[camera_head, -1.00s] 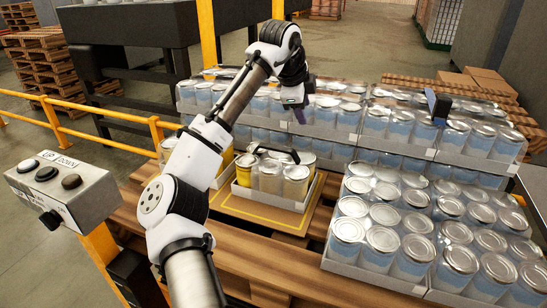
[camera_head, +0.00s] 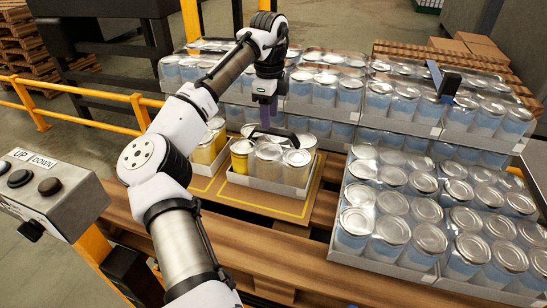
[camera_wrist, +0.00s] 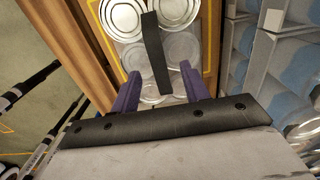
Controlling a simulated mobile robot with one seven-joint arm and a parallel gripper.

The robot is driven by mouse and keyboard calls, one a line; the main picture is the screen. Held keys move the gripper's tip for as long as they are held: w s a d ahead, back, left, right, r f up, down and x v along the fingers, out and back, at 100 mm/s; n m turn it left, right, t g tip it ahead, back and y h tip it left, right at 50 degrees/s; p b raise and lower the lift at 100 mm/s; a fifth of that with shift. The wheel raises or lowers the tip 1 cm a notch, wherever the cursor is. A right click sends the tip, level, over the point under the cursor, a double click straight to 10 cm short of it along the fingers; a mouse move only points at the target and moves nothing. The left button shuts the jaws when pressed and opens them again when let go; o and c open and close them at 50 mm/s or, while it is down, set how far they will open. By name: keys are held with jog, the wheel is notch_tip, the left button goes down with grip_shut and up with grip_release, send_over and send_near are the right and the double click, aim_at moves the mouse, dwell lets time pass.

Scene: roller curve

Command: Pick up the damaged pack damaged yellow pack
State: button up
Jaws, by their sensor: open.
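The damaged yellow pack is a low white tray (camera_head: 264,187) of silver-topped cans, some yellow and some pale, with a black handle (camera_head: 270,134) across its top. It stands on a yellow-outlined board on the wooden pallet. My gripper (camera_head: 264,112) hangs just above the handle, pointing down. In the wrist view, the purple fingers of my gripper (camera_wrist: 161,88) are open. The handle (camera_wrist: 154,50) runs between them, with can lids beneath. I cannot tell how far the fingertips are above it.
Another yellow pack (camera_head: 206,150) stands close behind on the left. Tall packs of blue cans (camera_head: 386,225) stand to the right, with more stacked behind. A yellow rail (camera_head: 80,95) and an UP/DOWN control box (camera_head: 45,195) are at left. Bare pallet boards lie in front.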

aim_at(274, 130)
jog(key=shift+s+d+f+p, duration=0.1)
jog(key=shift+d+f+p, duration=0.15)
jog(key=shift+f, duration=0.75)
jog(key=shift+s+d+f+p, duration=0.1)
jog(key=shift+s+f+p, duration=0.1)
jog(key=shift+f, duration=0.75)
jog(key=shift+s+d+f+p, duration=0.1)
jog(key=shift+d+f+p, duration=0.15)
jog(key=shift+f, duration=0.75)
grip_shut()
jog(key=shift+w+r, duration=0.1)
jog(key=shift+r, duration=0.05)
